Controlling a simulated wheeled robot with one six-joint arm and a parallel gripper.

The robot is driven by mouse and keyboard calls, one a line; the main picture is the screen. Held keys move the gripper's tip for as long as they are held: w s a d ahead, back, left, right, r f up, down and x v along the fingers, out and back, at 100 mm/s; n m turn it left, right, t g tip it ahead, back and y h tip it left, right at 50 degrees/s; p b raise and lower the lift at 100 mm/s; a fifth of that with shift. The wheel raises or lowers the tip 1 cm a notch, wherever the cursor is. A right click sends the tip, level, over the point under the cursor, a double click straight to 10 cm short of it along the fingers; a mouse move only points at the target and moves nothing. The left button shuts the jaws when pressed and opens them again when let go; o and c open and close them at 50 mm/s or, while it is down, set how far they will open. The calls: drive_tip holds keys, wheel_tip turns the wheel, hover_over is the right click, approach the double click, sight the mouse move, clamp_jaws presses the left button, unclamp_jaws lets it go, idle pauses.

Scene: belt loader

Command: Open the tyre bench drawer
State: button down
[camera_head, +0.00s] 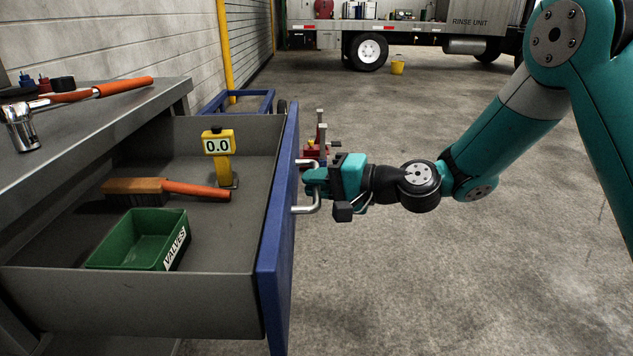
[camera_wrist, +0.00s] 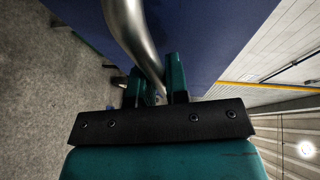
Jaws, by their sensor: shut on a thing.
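The tyre bench drawer (camera_head: 130,293) is pulled far out of the grey bench (camera_head: 100,118), and its inside shows. Its blue front (camera_head: 277,250) carries a silver bar handle (camera_head: 306,210). My gripper (camera_head: 312,180) is shut on the handle from the right side. In the wrist view the handle (camera_wrist: 132,35) runs down between the two teal fingers (camera_wrist: 157,88), with the blue front (camera_wrist: 215,35) behind. In the drawer are a green box (camera_head: 125,240) marked VALVES, a brush (camera_head: 160,189) with an orange handle, and a yellow gauge (camera_head: 219,160) reading 0.0.
A socket wrench (camera_head: 95,92) with an orange grip lies on the bench top. A blue-framed cart (camera_head: 238,100) and a red item (camera_head: 316,150) are behind the drawer front. The concrete floor at right is clear.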

drive_tip(key=c, duration=1.1)
unclamp_jaws()
drive_tip(key=shift+c, duration=0.2)
drive_tip(key=shift+d, duration=0.1)
drive_tip(key=p+v, duration=0.2)
drive_tip(key=v, duration=1.5)
drive_tip(key=shift+r, duration=0.1)
drive_tip(key=s+a+r+n+g+h, duration=0.1)
drive_tip(key=s+a+n+g+h, duration=0.3)
drive_tip(key=s, duration=0.4)
drive_tip(key=s+a+r+n+g+h, duration=0.1)
drive_tip(key=s+a+n+g+h, duration=0.2)
drive_tip(key=s+n, duration=0.4)
drive_tip(key=s+d+r+h, duration=0.2)
drive_tip(key=s+d+h, duration=0.1)
drive_tip(key=s, duration=0.4)
wheel_tip(320, 180, up, 31)
drive_tip(key=p, duration=3.1)
drive_tip(key=shift+w+p, duration=0.3)
